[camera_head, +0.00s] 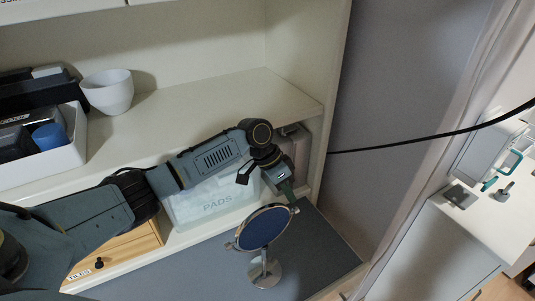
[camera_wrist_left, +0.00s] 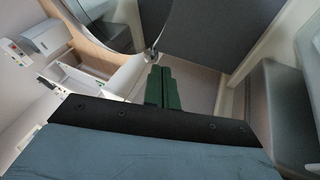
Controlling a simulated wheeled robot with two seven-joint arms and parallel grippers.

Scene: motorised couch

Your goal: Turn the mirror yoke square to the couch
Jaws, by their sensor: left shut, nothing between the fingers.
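The round mirror (camera_head: 263,229) stands on a short post with a round silver foot (camera_head: 264,274) on the dark grey couch top. Its dark blue face is tilted, and a metal yoke holds its rim at both sides. My left gripper (camera_head: 292,205) is shut and empty, its green fingertips at the right-hand end of the yoke. I cannot tell if they touch it. In the left wrist view the shut green fingers (camera_wrist_left: 164,86) point toward the mirror's edge (camera_wrist_left: 108,22), seen at the top. My right gripper is not in view.
A white cup (camera_head: 107,91) and a white tray (camera_head: 52,160) of items stand on the shelf. A black cable (camera_head: 430,137) hangs across the right. The couch top (camera_head: 325,245) is clear right of the mirror.

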